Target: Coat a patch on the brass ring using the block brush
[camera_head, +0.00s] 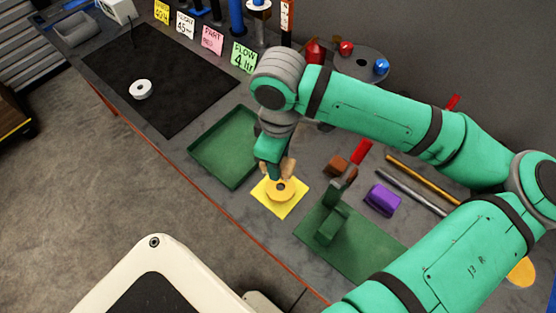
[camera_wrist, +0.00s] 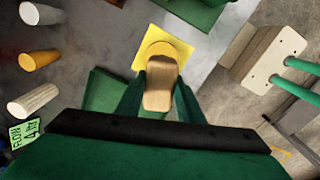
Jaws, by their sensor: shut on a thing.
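My gripper (camera_head: 280,172) points down over the yellow square (camera_head: 293,208) on the bench. It is shut on the block brush, a tan block (camera_wrist: 158,90) held between my two green fingers in the wrist view; part of the block (camera_head: 289,168) also shows in the head view. I cannot tell whether the brush touches the ring.
A green tray (camera_head: 207,152) lies to the left. A green mat (camera_head: 370,247) with an upright green fixture (camera_head: 328,228) is close on the right. A brown block (camera_head: 337,164), a purple block (camera_head: 381,200) and rods (camera_head: 415,190) lie further right. A black mat (camera_head: 165,55) holds a white roll (camera_head: 141,89).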

